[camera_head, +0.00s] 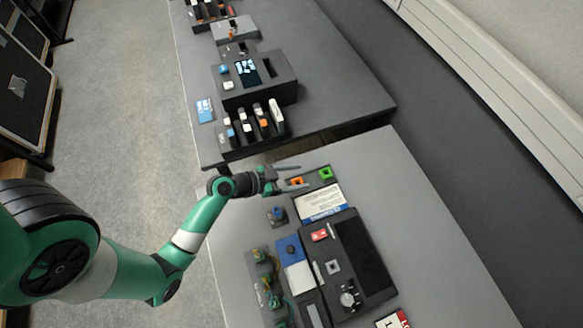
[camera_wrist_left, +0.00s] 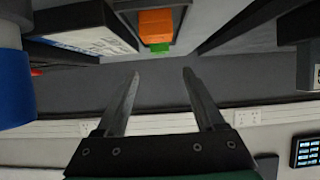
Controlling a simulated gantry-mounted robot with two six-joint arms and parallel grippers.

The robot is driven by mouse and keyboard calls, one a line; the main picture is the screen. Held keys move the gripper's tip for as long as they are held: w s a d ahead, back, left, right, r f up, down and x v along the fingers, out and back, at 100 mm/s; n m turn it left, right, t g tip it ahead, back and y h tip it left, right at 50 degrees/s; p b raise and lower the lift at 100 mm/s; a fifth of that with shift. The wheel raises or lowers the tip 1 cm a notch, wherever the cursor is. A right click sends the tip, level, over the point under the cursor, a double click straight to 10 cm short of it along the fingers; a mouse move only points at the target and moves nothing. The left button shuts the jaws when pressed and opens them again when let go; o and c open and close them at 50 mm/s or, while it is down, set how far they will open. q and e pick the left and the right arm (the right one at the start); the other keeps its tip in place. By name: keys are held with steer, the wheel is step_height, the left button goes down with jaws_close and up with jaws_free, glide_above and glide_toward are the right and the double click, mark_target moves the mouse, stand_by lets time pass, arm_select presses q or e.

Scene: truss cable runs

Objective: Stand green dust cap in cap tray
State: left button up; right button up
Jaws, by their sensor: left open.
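A green dust cap (camera_head: 326,173) sits at the far end of the near table, beside an orange cap (camera_head: 296,181). Both appear to be at a narrow dark holder (camera_head: 311,179), which looks like the cap tray; I cannot tell how the green cap rests. In the left wrist view the green cap (camera_wrist_left: 160,48) shows as a small patch beyond the larger orange cap (camera_wrist_left: 156,24). My left gripper (camera_head: 296,177) is open and empty, its fingers reaching over or near the orange cap, short of the green one. It also shows in the left wrist view (camera_wrist_left: 160,75). My right gripper is not in view.
A white and blue card (camera_head: 321,202) lies just in front of the caps. A dark case (camera_head: 362,260), a blue-topped block (camera_head: 277,214) and green connectors (camera_head: 262,255) stand nearer. A gap separates the far table (camera_head: 330,90).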

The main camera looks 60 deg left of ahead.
arm_select(q)
steer(key=shift+v, duration=1.1)
steer(key=shift+w, duration=0.1)
steer(key=w+d+r+m+t, duration=0.15)
steer(key=w+r, duration=0.35)
steer(key=r, duration=0.5)
steer(key=w+r+t, duration=0.3)
steer(key=w+r, duration=0.2)
steer(key=r, duration=0.5)
steer(key=w+r+m+t, duration=0.15)
steer(key=w+r, duration=0.35)
steer(key=r, duration=0.6)
steer(key=s+d+r+n+t, duration=0.1)
steer(key=s+d+r+t, duration=0.2)
steer(key=r, duration=0.7)
steer(key=s+d+r+n+t, duration=0.1)
steer(key=s+d+r+t, duration=0.2)
steer(key=r, duration=0.8)
steer(key=s+d+r+n+t, duration=0.1)
steer(key=s+d+r+t, duration=0.1)
steer(key=r, duration=0.9)
steer(key=s+d, duration=0.1)
steer(key=d, duration=0.1)
steer(key=shift+s+d+t+h, duration=0.3)
steer(key=shift+d+t+h, duration=0.05)
steer(key=shift+t+h, duration=0.05)
